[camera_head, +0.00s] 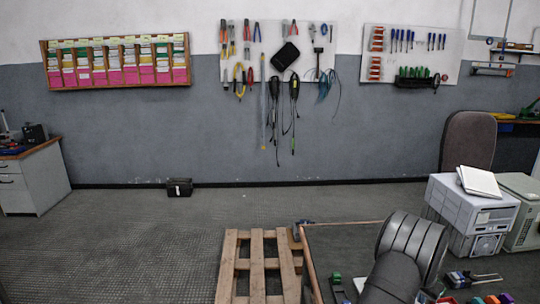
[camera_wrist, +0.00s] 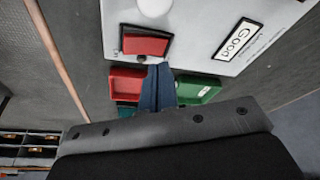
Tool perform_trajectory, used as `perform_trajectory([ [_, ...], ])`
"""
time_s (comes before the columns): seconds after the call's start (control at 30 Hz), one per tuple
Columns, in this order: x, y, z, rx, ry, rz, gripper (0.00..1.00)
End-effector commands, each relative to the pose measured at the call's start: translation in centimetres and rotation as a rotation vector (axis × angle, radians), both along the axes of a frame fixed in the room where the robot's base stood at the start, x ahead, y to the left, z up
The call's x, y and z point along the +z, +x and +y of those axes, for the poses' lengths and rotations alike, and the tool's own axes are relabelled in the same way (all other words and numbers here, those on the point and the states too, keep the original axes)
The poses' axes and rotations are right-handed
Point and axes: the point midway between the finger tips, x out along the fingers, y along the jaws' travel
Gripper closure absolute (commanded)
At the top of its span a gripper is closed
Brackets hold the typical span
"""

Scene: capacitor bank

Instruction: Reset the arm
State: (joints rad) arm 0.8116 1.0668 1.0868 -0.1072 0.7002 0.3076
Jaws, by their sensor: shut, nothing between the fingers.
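My gripper (camera_wrist: 158,78) shows in the wrist view as two narrow dark blue-grey fingers held together beyond the wide dark wrist housing. It is shut and nothing shows between the fingers. The fingertips appear in front of a white panel with a "Good" label (camera_wrist: 239,39) and a red square part (camera_wrist: 145,45). A red bin (camera_wrist: 126,82) lies to their left and a green bin (camera_wrist: 200,90) to their right. I cannot tell whether the fingers touch any of these. In the head view my dark arm covers part of the workbench, and the fingertips are hidden.
The workbench (camera_head: 340,238) has small coloured items along its front right. A wooden pallet (camera_head: 242,264) lies left of it. White equipment boxes (camera_head: 470,205) and a chair (camera_head: 468,140) stand at the right. The floor at left is open, with a black case (camera_head: 179,187) by the wall.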

Motion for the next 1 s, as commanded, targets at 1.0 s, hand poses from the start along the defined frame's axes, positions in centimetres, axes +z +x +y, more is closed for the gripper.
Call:
perform_trajectory([
  [1.0, 14.3, -4.0, -0.9, -0.312, 0.195, -0.067, 1.0],
])
